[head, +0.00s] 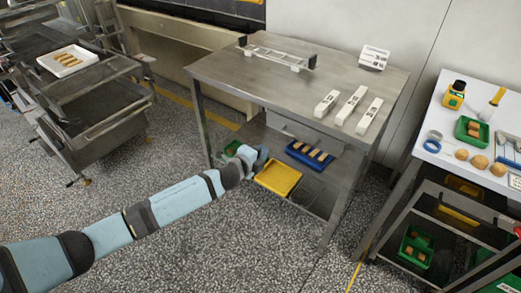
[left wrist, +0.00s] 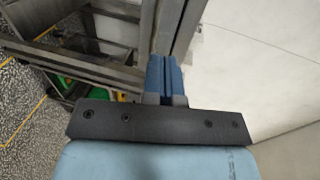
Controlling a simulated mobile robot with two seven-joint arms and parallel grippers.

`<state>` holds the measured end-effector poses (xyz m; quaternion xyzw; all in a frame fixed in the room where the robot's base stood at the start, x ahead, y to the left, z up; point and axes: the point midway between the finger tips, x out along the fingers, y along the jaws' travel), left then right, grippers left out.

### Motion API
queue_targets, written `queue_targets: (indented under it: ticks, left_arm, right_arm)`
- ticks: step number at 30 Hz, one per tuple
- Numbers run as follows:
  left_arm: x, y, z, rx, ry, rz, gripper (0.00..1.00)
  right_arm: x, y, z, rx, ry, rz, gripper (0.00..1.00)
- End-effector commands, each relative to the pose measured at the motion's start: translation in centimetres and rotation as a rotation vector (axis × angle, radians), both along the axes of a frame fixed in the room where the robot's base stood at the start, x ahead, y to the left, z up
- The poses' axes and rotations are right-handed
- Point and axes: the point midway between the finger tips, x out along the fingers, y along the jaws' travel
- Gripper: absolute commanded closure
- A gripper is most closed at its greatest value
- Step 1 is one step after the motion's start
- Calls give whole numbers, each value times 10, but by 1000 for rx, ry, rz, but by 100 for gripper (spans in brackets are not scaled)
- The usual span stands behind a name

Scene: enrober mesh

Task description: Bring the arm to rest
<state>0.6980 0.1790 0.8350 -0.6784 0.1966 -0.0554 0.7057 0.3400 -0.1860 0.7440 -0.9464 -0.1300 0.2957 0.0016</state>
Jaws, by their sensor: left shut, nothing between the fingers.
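My left arm (head: 165,205) reaches in from the lower left of the head view. Its gripper (head: 262,155) is at the front of the steel table (head: 285,80), below the tabletop and near the lower shelf. In the left wrist view the two blue fingers (left wrist: 166,76) are together, with nothing held. They lie in front of a grey metal post of the table frame in that view; I cannot tell whether they touch it. My right gripper is in neither view.
The lower shelf holds a yellow tray (head: 278,178) and a blue tray (head: 310,155) of brown bars. A rack trolley (head: 100,110) stands left, a white-topped table (head: 440,150) right. Speckled floor (head: 230,255) is open in front.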

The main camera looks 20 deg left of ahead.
Motion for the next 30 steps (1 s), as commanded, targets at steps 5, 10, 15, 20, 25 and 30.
queue_targets:
  ticks: [5, 10, 15, 20, 25, 30]
  left_arm:
    - [-5, 2, 1, -1, 0, 0, 100]
    - [-29, -10, -15, -96, 61, 16, 100]
    - [-100, -33, -48, -383, 240, 94, 100]
    - [-176, -40, -72, -691, 431, 223, 100]
    - [-250, -31, -87, -976, 599, 387, 100]
    - [-304, -16, -93, -1165, 702, 527, 100]
  right_arm:
    - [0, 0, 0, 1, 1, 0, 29]
    - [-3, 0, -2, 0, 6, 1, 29]
    - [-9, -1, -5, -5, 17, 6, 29]
    - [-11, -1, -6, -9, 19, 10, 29]
    - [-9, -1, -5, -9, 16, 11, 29]
    - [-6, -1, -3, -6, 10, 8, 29]
